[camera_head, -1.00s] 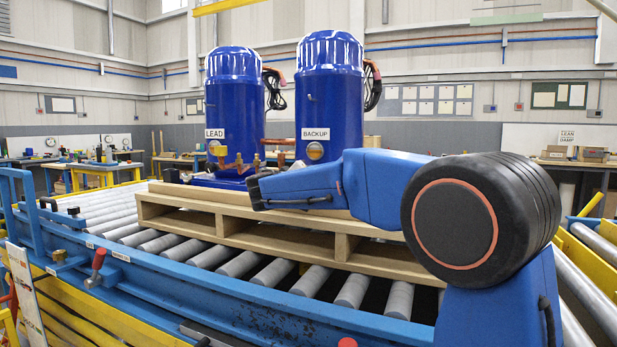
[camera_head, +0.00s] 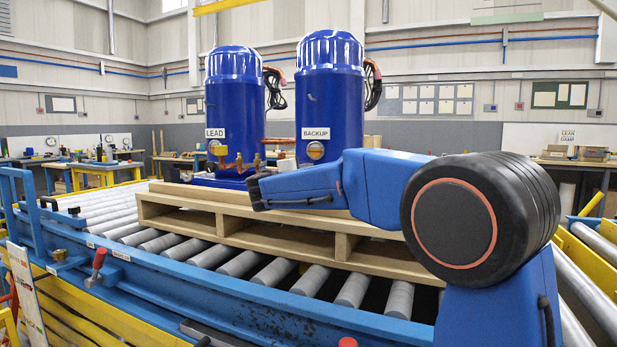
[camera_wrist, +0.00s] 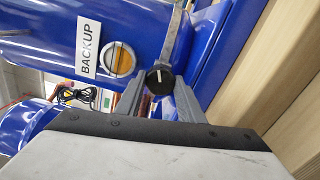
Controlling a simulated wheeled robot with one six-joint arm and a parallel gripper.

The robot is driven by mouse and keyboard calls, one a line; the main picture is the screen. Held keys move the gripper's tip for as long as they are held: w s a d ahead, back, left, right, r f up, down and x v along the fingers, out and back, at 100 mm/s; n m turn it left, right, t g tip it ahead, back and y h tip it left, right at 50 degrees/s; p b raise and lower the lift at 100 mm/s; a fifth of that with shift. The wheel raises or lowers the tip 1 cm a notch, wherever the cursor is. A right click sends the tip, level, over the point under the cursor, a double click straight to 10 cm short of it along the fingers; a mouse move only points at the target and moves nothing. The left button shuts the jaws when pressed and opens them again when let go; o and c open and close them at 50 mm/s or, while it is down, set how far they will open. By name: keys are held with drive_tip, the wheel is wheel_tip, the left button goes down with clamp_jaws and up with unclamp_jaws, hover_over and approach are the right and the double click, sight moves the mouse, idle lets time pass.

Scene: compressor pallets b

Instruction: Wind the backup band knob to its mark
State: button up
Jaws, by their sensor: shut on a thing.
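The backup compressor (camera_head: 328,100) is a tall blue cylinder labelled BACKUP, on a wooden pallet (camera_head: 233,210). Its side and label (camera_wrist: 88,47) fill much of the wrist view. The backup band knob (camera_wrist: 159,78) is a small black knob with a white pointer line, at the lower end of a grey metal band (camera_wrist: 172,36). My gripper (camera_wrist: 158,92) is shut on the knob, one grey finger on each side. I cannot make out the mark in either view.
The lead compressor (camera_head: 234,105) stands to the left on the same pallet. The pallet rests on a roller conveyor (camera_head: 210,252) with a blue frame. A round sight glass (camera_wrist: 121,60) and the pallet boards (camera_wrist: 270,85) lie close to my gripper.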

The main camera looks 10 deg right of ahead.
drive_tip(key=shift+f+n, duration=0.15)
drive_tip(key=shift+n, duration=2.4)
drive_tip(key=shift+f+n, duration=0.1)
drive_tip(key=shift+n, duration=2.45)
drive_tip(key=o, duration=1.1)
drive_tip(key=shift+c, duration=0.2)
drive_tip(key=shift+s, duration=0.1)
drive_tip(key=v, duration=1.7)
